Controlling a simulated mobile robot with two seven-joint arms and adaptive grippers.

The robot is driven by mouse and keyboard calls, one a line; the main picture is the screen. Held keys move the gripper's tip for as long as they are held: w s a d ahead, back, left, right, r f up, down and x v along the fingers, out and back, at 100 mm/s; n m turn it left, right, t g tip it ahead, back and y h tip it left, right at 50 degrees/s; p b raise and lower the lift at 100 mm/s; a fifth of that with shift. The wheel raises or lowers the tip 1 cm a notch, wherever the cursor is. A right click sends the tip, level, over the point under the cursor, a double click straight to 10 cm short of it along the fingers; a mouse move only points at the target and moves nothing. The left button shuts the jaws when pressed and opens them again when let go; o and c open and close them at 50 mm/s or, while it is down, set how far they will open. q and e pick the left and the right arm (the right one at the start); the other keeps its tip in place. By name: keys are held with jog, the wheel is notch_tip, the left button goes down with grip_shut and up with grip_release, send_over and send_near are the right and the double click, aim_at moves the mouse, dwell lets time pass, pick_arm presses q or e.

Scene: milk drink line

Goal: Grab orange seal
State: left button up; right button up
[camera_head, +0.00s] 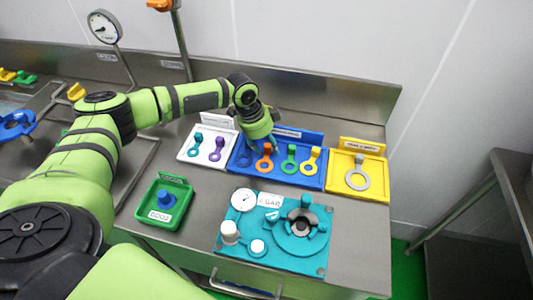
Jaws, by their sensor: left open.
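The orange seal (264,164) lies in the blue tray (316,182) on the steel counter, a ring with a tab at its far end. My left gripper (261,146) is open and points down from above, right over the tab of the orange seal. Its fingers are close to the tab; I cannot tell if they touch it. The gripper hides part of the tray's back left. My right gripper is not in view.
A blue seal (244,157), green seal (289,164) and yellow seal (310,164) share the tray. A white tray (187,156), a yellow tray (340,184), a green box (149,219) and a teal gauge panel (280,260) stand nearby. The backsplash rises behind.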

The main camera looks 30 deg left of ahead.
pick_arm(q)
jog(key=shift+r, duration=0.1)
jog(key=c, duration=0.8)
